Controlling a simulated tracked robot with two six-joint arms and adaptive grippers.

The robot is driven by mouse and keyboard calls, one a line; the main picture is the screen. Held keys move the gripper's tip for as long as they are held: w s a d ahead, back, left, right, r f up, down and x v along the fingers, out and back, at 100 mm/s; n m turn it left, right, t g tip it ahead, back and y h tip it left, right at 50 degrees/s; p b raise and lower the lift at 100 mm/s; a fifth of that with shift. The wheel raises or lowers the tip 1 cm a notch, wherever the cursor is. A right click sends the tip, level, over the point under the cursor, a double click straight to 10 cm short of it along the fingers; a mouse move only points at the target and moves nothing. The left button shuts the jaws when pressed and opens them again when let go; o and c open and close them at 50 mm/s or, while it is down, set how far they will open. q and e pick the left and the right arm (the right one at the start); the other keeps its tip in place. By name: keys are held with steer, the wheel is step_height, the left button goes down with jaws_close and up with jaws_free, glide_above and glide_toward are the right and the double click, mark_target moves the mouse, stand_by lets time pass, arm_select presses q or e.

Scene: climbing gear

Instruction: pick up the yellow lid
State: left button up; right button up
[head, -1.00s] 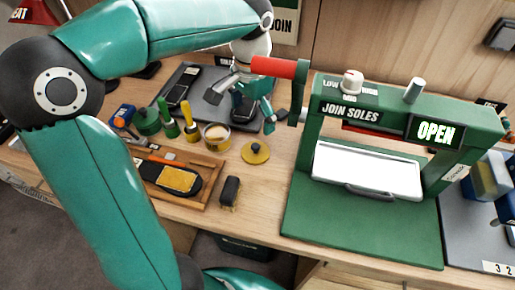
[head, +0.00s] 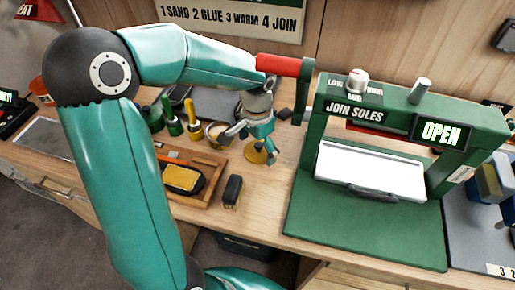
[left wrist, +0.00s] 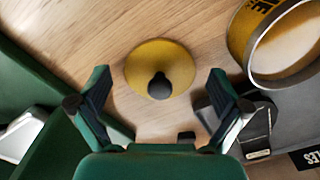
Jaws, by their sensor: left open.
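The yellow lid (head: 253,157) is a flat round disc lying on the wooden bench, left of the green press, partly hidden by my left gripper in the head view. In the left wrist view the lid (left wrist: 142,66) shows whole, with a dark round knob at its middle. My left gripper (head: 251,147) is open and empty, pointing down above the lid. In the left wrist view its two fingers stand apart, one on each side of the lid. I cannot tell the exact height between them. My right gripper is not in view.
An open tin (left wrist: 243,35) stands close to the lid, and shows in the head view (head: 213,136). The green press (head: 300,215) stands to the right. A black block (head: 232,191) and a wooden tray (head: 205,188) lie nearer the front edge.

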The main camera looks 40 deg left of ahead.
arm_select(q)
steer(key=shift+s, duration=0.1)
steer(key=c, duration=1.1)
steer(key=shift+s, duration=0.1)
steer(key=shift+c, duration=0.8)
steer(key=shift+d+f, duration=0.1)
